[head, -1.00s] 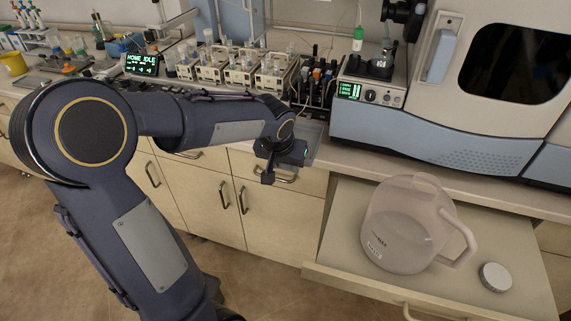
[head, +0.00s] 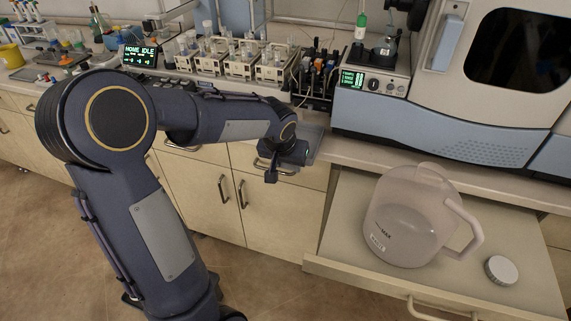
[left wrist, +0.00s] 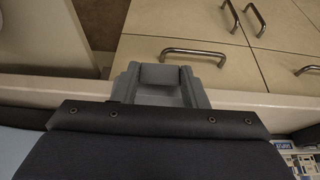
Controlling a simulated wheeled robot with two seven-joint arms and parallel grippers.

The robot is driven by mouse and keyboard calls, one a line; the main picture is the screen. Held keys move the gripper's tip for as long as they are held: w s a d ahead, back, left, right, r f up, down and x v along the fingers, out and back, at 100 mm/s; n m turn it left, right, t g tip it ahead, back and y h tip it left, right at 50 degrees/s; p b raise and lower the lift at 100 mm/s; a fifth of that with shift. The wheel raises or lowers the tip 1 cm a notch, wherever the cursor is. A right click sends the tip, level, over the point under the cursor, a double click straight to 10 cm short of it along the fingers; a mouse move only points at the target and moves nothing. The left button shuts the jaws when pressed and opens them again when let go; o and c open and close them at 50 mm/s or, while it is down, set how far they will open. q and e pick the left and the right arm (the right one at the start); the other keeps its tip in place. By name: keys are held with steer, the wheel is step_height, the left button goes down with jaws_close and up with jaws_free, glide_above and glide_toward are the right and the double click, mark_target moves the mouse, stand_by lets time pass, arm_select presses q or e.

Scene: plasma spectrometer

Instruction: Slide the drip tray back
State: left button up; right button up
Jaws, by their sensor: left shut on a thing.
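The drip tray (head: 314,136) shows as a grey, flat piece at the bench's front edge, in front of the small pump rack. My left gripper (head: 290,153) is at the tray's front left and covers part of it. It is shut on the tray. In the left wrist view the gripper (left wrist: 160,82) shows as grey parts over the pale bench edge; the exact contact is hard to make out. My right gripper is in neither view.
A large translucent jug (head: 408,222) and a white cap (head: 501,270) stand on a pulled-out shelf (head: 350,235) at right. The spectrometer (head: 450,135) stands behind it. Racks of vials (head: 238,62) line the bench. Drawer handles (left wrist: 193,53) stick out below the bench edge.

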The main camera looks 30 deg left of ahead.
mark_target(305, 133)
arm_select(q)
steer(key=shift+w+a+p, duration=0.2)
steer(key=shift+w+p, duration=0.2)
steer(key=shift+w, duration=0.5)
steer(key=shift+w+a+p, duration=0.25)
steer(key=shift+w+p, duration=0.1)
steer(key=shift+w, duration=0.5)
steer(key=shift+w+a+p, duration=0.2)
steer(key=shift+w+p, duration=0.2)
steer(key=shift+w, duration=0.5)
steer(key=shift+w+a+p, duration=0.15)
steer(key=shift+w, duration=0.4)
steer(key=shift+w+a+p, duration=0.15)
steer(key=shift+w, duration=0.4)
steer(key=shift+w+a+p, duration=0.3)
steer(key=shift+w+p, duration=0.15)
steer(key=shift+w, duration=0.8)
steer(key=shift+w+a+p, duration=0.3)
steer(key=shift+w+p, duration=0.2)
steer(key=shift+w, duration=0.8)
steer(key=shift+w+a+p, duration=0.3)
steer(key=shift+w+p, duration=0.15)
steer(key=shift+w, duration=0.8)
steer(key=o, duration=1.1)
steer(key=b+v, duration=0.1)
steer(key=v, duration=0.7)
steer(key=shift+s, duration=0.1)
